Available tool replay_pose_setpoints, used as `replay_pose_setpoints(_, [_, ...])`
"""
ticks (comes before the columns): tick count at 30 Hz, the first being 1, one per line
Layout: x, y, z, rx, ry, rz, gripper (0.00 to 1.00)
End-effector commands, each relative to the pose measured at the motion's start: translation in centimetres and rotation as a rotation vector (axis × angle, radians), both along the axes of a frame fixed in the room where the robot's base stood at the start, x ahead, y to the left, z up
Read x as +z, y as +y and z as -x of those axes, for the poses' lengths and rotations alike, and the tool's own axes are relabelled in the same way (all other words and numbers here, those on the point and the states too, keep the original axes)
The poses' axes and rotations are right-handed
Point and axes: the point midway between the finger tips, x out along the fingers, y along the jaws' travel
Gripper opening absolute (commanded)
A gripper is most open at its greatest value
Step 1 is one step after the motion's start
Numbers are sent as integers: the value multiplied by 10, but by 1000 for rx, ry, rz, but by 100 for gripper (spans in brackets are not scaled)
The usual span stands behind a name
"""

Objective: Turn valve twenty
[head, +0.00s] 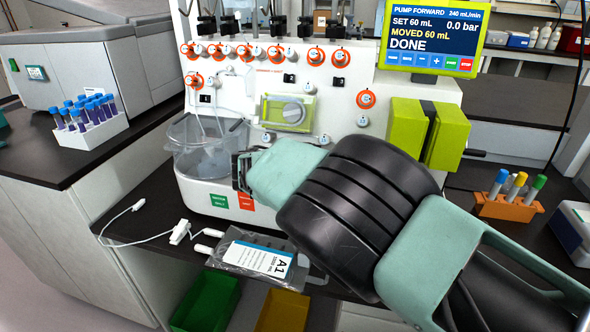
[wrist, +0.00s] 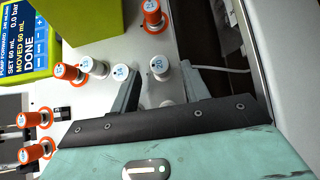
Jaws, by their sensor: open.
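Valve twenty (wrist: 160,66) is a white round knob with a label that seems to read 20, on the white panel of the cell processor (head: 345,95). In the wrist view it stands between the fingertips of my gripper (wrist: 161,75), with a gap on both sides. My gripper is open and holds nothing. In the head view my gripper (head: 242,172) is at the lower front of the machine, and I cannot pick out valve twenty there.
Another white knob (wrist: 122,72) sits just left of my fingers in the wrist view, near orange-collared knobs (wrist: 68,71). The screen (head: 432,38) reads DONE, moved 60 mL. A clear bowl (head: 207,145), a bag marked A1 (head: 258,258) and a tube rack (head: 508,206) are nearby.

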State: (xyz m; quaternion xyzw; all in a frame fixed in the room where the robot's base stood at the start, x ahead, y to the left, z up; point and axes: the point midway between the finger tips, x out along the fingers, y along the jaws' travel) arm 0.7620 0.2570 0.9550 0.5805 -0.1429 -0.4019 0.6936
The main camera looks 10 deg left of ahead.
Motion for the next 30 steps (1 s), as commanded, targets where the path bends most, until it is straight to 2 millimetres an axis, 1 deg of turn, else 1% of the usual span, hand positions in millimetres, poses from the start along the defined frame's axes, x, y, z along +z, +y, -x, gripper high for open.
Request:
replay_pose_setpoints(1, [1, 10, 8, 5, -1, -4, 46])
replay_pose_setpoints(9, [18, 57, 48, 5, -2, -3, 46])
replay_pose_setpoints(15, [30, 87, 75, 4, -1, -5, 46])
replay_pose_setpoints(18, [34, 96, 84, 2, -1, -2, 46])
replay_pose_setpoints(22, [38, 104, 91, 2, -1, -1, 46])
replay_pose_setpoints(30, [39, 107, 94, 1, 0, -2, 46])
